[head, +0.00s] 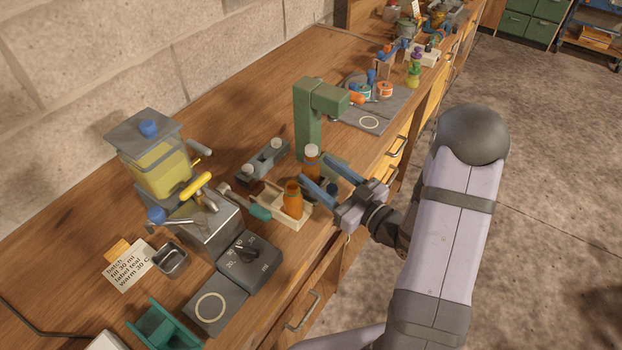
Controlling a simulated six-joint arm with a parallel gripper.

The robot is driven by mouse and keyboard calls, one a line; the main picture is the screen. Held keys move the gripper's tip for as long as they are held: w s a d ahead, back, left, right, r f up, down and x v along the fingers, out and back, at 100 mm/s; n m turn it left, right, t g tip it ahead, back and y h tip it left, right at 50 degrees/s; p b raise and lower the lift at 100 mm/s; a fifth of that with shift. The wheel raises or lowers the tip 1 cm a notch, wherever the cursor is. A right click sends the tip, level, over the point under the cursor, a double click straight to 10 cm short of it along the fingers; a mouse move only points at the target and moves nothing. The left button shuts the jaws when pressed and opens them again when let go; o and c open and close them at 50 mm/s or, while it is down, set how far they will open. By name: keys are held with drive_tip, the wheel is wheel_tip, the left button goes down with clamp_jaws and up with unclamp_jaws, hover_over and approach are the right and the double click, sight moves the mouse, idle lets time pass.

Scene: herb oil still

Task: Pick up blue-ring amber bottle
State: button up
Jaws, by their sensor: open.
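An amber bottle (311,162) with a white cap stands upright at the back of a pale tray; a bluish band shows below its cap, though small. A second amber bottle (293,200), with no white cap, stands in the tray nearer the camera. My gripper (315,168) is open, with its two blue fingers pointing left toward the capped bottle. The capped bottle appears between or just beyond the fingertips; I cannot tell which. The near finger hides part of its lower body.
The pale tray (292,222) sits near the bench's front edge. A green post (308,125) stands close behind the capped bottle. A grey block (263,160) lies to the left. A teal-handled tool (260,213) lies beside the tray. A dial box (248,262) is nearer the camera.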

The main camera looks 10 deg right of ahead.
sight(303, 163)
drive_tip(key=shift+a+f, duration=0.1)
drive_tip(key=shift+f, duration=0.35)
drive_tip(key=shift+p+x, duration=1.45)
drive_tip(key=shift+x, duration=1.55)
drive_tip(key=shift+w+a, duration=0.35)
drive_tip(key=shift+w, duration=0.2)
drive_tip(key=c, duration=1.2)
